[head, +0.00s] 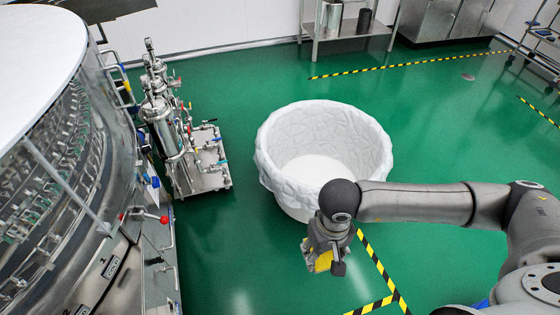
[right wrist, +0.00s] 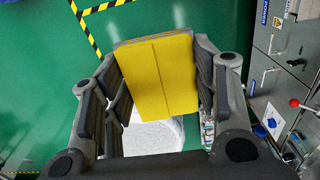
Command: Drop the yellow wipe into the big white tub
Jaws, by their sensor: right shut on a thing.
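The big white tub (head: 376,150) stands on the green floor in the middle of the head view, open at the top with a crumpled-looking wall. My right gripper (head: 322,258) is in front of the tub's near side in the head view, pointing down. It is shut on the yellow wipe (head: 323,262). In the right wrist view the wipe (right wrist: 158,78) is a flat yellow piece between the two fingers. A white surface (right wrist: 152,137) shows below it there; I cannot tell for certain what it is. My left gripper is not in view.
A large round steel washer (head: 70,150) fills the left side. A steel pump skid (head: 180,140) stands between it and the tub. A steel table (head: 345,30) is at the back. Yellow-black tape (head: 375,258) marks the floor; open floor lies around the tub.

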